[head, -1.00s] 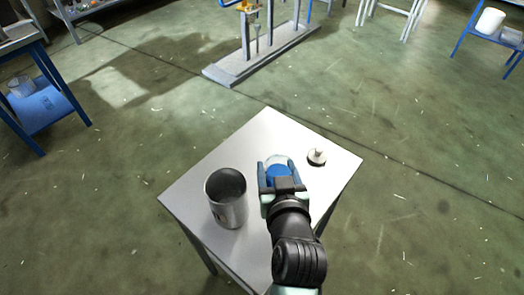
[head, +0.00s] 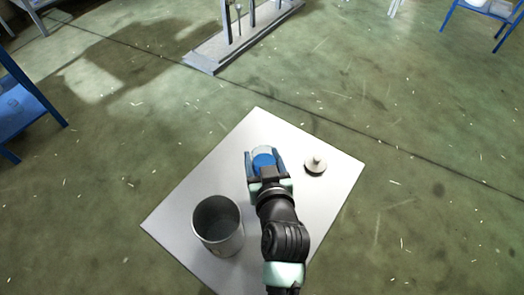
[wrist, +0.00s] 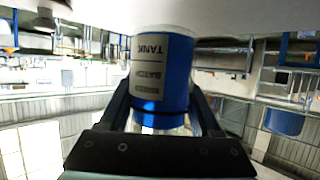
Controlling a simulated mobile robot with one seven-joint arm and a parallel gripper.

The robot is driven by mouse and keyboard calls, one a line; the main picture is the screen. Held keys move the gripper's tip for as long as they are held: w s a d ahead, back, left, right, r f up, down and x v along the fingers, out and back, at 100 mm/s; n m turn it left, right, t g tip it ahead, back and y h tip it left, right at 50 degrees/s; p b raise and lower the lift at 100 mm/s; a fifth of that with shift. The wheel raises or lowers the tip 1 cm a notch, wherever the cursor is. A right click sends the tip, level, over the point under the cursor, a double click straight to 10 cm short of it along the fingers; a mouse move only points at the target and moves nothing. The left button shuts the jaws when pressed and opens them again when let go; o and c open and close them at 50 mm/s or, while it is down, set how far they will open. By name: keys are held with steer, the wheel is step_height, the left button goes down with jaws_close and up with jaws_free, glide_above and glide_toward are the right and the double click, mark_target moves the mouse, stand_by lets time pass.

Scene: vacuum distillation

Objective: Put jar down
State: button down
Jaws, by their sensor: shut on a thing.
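The jar (head: 263,158) is a clear container with a blue band or blue contents, held between the fingers of my gripper (head: 264,166). In the wrist view the jar (wrist: 178,85) shows a pale label with upside-down lettering, and my gripper's fingers (wrist: 163,110) close on both its sides. The jar is over the far part of the small grey table (head: 255,125). In the wrist view its end meets the pale surface along the top edge; I cannot tell whether it touches.
An open metal canister (head: 218,226) stands on the table at left. A small knobbed lid (head: 315,164) lies at right. Table top around the jar is clear. A grey stand (head: 230,45) is on the floor behind, and a blue table (head: 22,105) is at far left.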

steer(key=shift+f+b, duration=0.3)
steer(key=shift+f, duration=1.65)
steer(key=shift+f, duration=0.1)
steer(key=shift+c, duration=0.5)
jaws_free()
steer(key=shift+f, duration=0.1)
steer(key=shift+s+r, duration=0.15)
steer(key=shift+r, duration=0.1)
steer(key=v, duration=1.1)
steer(key=shift+s+d+r, duration=0.1)
steer(key=shift+s, duration=0.2)
